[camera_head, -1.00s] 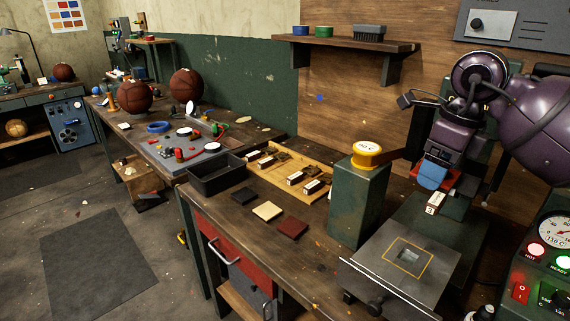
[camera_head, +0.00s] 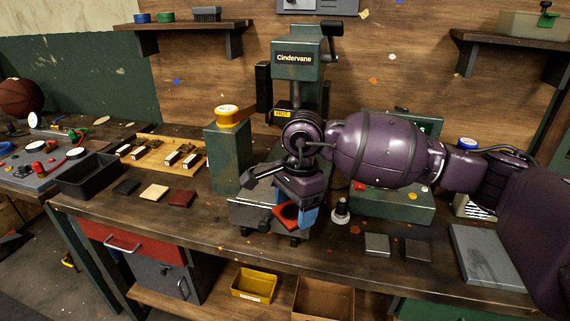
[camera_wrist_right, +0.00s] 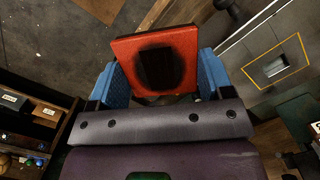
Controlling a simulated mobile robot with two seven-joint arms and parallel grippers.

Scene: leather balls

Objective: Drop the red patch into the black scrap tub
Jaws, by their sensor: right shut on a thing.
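The red patch (camera_head: 287,214) is in my right gripper (camera_head: 296,212), in front of the press bed near the bench's front edge. In the right wrist view the red patch (camera_wrist_right: 125,53) is a flat square with a dark scorched oval in its middle. The blue fingers of my right gripper (camera_wrist_right: 163,82) grip it from both sides. The black scrap tub (camera_head: 97,186) stands on the bench to the left, well apart from the gripper; its inside is only partly visible. My left gripper is out of view.
Black, cream and dark red swatches (camera_head: 181,198) lie between tub and press. A green post with a yellow button (camera_head: 228,115) and a wooden tray (camera_head: 150,146) stand behind. The Cindervane press (camera_head: 298,65) rises behind my arm. Grey plates (camera_head: 377,245) lie to the right.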

